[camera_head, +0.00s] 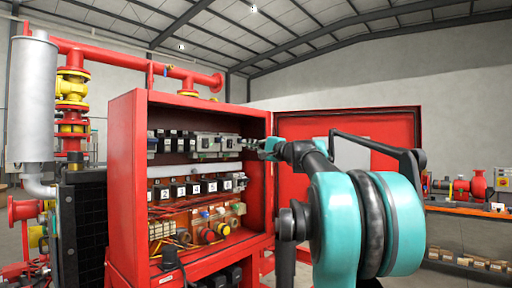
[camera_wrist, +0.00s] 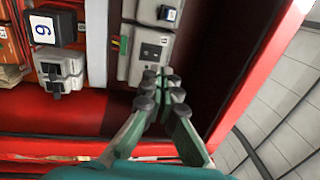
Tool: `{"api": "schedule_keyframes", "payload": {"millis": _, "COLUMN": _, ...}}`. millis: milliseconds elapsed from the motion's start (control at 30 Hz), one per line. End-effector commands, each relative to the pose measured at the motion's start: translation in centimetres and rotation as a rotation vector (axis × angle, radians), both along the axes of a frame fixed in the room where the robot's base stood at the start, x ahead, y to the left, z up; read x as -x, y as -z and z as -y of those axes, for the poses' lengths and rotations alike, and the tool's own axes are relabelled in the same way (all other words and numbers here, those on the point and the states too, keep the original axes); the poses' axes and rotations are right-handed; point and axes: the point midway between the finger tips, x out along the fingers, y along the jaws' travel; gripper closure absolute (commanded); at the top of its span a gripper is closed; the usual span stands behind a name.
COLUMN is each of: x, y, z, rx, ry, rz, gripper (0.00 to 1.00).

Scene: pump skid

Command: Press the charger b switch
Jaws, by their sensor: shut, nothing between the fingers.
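My gripper (camera_head: 268,146) is shut and empty, inside the open red cabinet at the right end of its upper row. In the wrist view the closed fingertips (camera_wrist: 160,88) are over the lower end of a pale grey module (camera_wrist: 152,47) with dark inserts. Whether they touch it I cannot tell. Beside it is another grey part with a dark blue-black rocker (camera_wrist: 167,13). In the head view two pale grey modules (camera_head: 206,143) stand in this row. No label reading charger b is legible, so I cannot tell which switch is charger b.
The red cabinet (camera_head: 125,170) has its door (camera_head: 290,127) open to the right, behind my arm. A row of numbered black blocks (camera_head: 195,188) sits below a pale duct (camera_head: 195,170). In the wrist view, the cabinet's side wall (camera_wrist: 262,60) is close on the right.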

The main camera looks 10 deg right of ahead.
Motion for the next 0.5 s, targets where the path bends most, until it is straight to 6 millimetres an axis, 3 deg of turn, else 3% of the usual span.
{"api": "schedule_keyframes", "payload": {"millis": 233, "x": -3.7, "y": -0.7, "z": -2.8, "rx": 0.0, "ry": -0.003, "rz": 0.0, "gripper": 1.0}}
{"api": "schedule_keyframes", "payload": {"millis": 500, "x": -5.7, "y": -1.1, "z": -4.2, "rx": 0.0, "ry": 0.0, "rz": 0.0, "gripper": 1.0}}
